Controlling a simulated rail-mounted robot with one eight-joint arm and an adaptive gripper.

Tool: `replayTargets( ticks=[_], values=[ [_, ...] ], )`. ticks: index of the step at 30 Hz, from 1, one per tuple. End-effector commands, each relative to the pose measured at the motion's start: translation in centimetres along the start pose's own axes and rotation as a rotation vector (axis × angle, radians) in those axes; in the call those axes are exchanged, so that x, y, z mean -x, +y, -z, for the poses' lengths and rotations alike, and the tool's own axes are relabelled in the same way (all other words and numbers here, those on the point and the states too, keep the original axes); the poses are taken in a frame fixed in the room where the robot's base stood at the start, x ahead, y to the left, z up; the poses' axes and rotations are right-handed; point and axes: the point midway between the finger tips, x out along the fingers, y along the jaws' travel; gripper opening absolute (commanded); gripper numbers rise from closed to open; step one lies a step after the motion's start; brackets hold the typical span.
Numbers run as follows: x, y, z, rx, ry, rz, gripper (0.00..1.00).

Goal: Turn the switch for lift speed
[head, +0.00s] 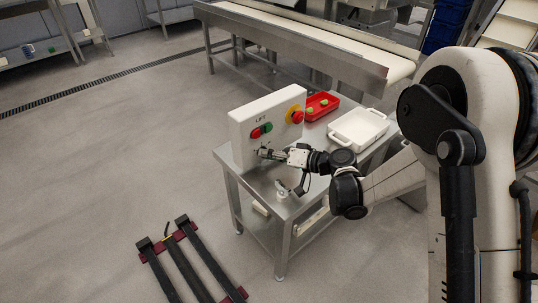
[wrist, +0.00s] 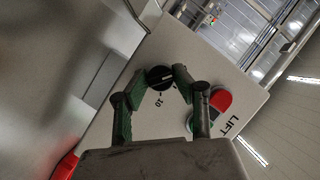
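The white LIFT control box (head: 258,122) stands on a steel table. In the wrist view its face (wrist: 190,58) is tilted and carries a black rotary switch (wrist: 157,75) with a "10" mark beside it. My gripper (head: 266,154) is at the lower part of the box face in the head view and hides the switch there. In the wrist view my gripper (wrist: 161,79) has its fingers spread, with the switch showing between the fingertips. The tips look very close to the switch; I cannot tell whether they touch it.
The box also has a red and green button pair (head: 261,131) and a red emergency stop (head: 297,116) on yellow. A red tray (head: 333,101), a white tray (head: 345,140) and a small metal item (head: 282,190) are on the table (head: 262,192). A conveyor (head: 330,58) stands behind.

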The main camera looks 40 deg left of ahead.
Motion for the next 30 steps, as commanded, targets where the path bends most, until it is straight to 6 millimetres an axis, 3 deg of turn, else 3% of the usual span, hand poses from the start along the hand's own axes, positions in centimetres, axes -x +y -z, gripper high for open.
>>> replayTargets(
  ticks=[5, 17, 30],
  values=[
    [0.01, -0.02, -0.01, 0.000, 0.000, 0.000, 0.00],
    [-0.04, 0.17, -0.14, -0.086, 0.004, 0.042, 0.00],
    [-0.06, 0.42, -0.24, -0.424, 0.020, 0.200, 0.00]
  ],
)
